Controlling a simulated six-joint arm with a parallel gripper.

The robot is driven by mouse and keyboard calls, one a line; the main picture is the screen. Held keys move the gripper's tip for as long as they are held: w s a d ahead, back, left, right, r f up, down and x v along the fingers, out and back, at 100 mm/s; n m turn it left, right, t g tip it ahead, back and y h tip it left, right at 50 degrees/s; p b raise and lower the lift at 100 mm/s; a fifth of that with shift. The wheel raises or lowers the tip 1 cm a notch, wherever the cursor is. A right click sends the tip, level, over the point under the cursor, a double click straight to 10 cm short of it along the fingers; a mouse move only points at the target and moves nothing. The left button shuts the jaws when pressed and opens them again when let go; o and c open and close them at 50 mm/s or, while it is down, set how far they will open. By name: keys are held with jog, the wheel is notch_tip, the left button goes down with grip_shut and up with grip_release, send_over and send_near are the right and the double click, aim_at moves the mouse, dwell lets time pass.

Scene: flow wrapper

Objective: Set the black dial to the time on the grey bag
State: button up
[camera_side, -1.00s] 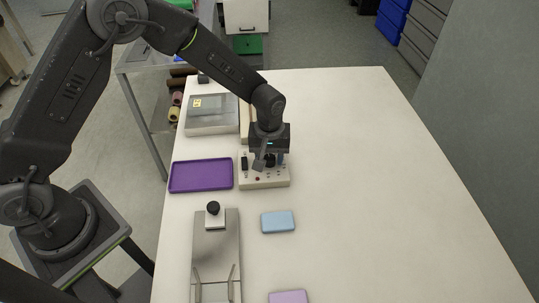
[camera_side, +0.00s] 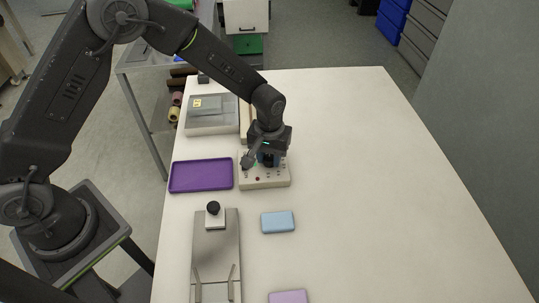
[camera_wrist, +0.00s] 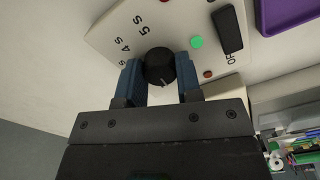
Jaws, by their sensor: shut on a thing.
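The black dial (camera_wrist: 158,64) sits on a cream control box (camera_side: 265,182), seen close in the wrist view. A pale mark on the dial faces my gripper's palm. Printed labels "5 s" and "4 s" show beside the dial, and another label is partly hidden. My gripper (camera_wrist: 160,74) is shut on the dial, one blue finger on each side. In the side view my gripper (camera_side: 267,161) hides the dial.
The box also carries a green button (camera_wrist: 197,42), a black switch (camera_wrist: 228,30) and small red lamps. A purple tray (camera_side: 201,176) lies left of the box. A metal plate with a black knob (camera_side: 213,207) and a blue packet (camera_side: 278,222) are in front. The right side is clear.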

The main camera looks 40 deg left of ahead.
aim_at(269, 157)
jog(key=m, duration=1.2)
jog(key=shift+m, duration=0.4)
dwell(0.3)
jog(key=o, duration=0.9)
jog(key=shift+o, duration=0.2)
notch_tip(269, 157, up, 14)
